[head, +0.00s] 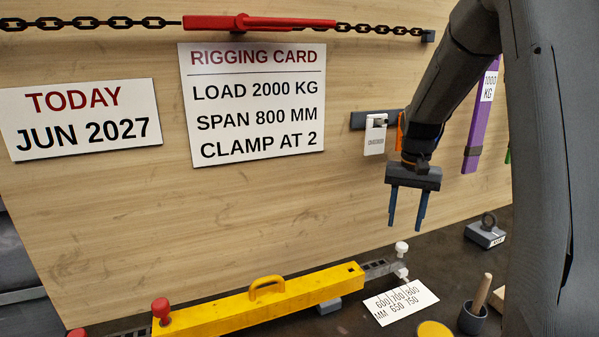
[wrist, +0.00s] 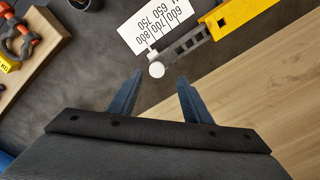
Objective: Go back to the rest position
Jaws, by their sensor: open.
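My gripper (head: 407,222) hangs pointing down in front of the wooden board, its two blue fingers apart and nothing between them. It is above the right end of the yellow beam (head: 250,305) and clear of it. In the wrist view my gripper (wrist: 155,92) is also open and empty, with the white knob (wrist: 156,69) below, just beyond the fingertips. In the head view a white knob (head: 401,248) stands at the beam's grey perforated end bar (head: 381,267). The wrist view shows that bar (wrist: 184,45) too.
A scale card (head: 400,302) lies beside the beam. A dark cup with a wooden handle (head: 473,318) and a grey weight with a ring (head: 486,233) stand at right. The rigging card (head: 254,105), a white tag (head: 375,136) and a purple strap (head: 479,120) hang on the board (head: 300,200).

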